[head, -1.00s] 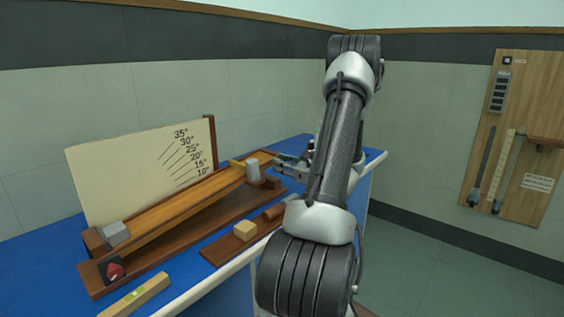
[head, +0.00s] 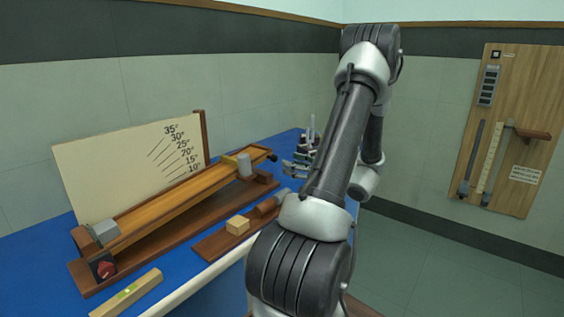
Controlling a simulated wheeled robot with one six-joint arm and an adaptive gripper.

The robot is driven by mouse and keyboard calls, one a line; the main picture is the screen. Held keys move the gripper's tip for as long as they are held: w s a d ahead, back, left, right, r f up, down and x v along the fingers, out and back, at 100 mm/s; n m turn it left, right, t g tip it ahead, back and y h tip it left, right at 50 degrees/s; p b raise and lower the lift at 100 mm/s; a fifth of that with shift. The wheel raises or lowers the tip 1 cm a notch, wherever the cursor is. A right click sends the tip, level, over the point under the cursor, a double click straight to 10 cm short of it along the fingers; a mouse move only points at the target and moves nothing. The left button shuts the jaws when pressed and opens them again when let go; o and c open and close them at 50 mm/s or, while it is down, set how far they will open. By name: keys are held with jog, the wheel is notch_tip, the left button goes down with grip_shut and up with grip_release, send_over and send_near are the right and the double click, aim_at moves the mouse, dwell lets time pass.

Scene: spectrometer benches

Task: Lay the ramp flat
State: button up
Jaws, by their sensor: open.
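The ramp (head: 180,196) is a long wooden plank on a dark wooden base (head: 190,232). It is tilted, low at the left and raised at the right, with a dark knob at its raised end. A grey cylinder (head: 244,165) is at the raised end, and a grey block (head: 104,232) is at the low end. A red knob (head: 106,269) is on the base's near left corner. My gripper (head: 290,168) is open and empty just right of the raised end, apart from it, fingers pointing left. My arm partly hides the bench beyond it.
An angle board (head: 120,175) stands behind the ramp. A spirit level (head: 127,293) lies in front. A wooden block (head: 237,225) sits on a low board (head: 212,245) near the bench edge. Dark and pale upright items (head: 310,140) stand behind my gripper. Blue bench top (head: 35,265) is clear at left.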

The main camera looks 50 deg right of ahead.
jog(key=shift+s+d, duration=0.1)
jog(key=shift+s, duration=1.35)
